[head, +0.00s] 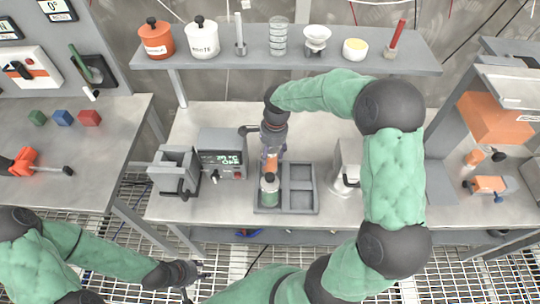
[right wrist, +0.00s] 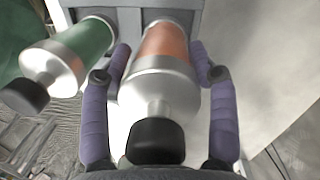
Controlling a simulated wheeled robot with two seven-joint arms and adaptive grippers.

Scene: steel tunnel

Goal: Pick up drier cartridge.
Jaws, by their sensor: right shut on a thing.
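An orange cartridge with a silver cap and black knob (right wrist: 160,90) is between the purple-padded fingers of my right gripper (right wrist: 160,95), which is shut on it. In the head view my right gripper (head: 272,152) points down at the back-left of a grey tray (head: 302,209), and the orange body (head: 270,163) shows below it. I cannot tell whether its base still touches the tray. A green cartridge (head: 269,192) stands in the tray's front-left compartment; it also shows in the right wrist view (right wrist: 80,48). My left gripper (head: 193,279) is empty, its fingers apart, low at the left.
A grey box with a display (head: 222,153) and a vise-like block (head: 174,172) stand left of the tray. A metal device (head: 346,170) stands to its right. A shelf (head: 290,64) with jars runs behind. The tray's right-hand compartments are empty.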

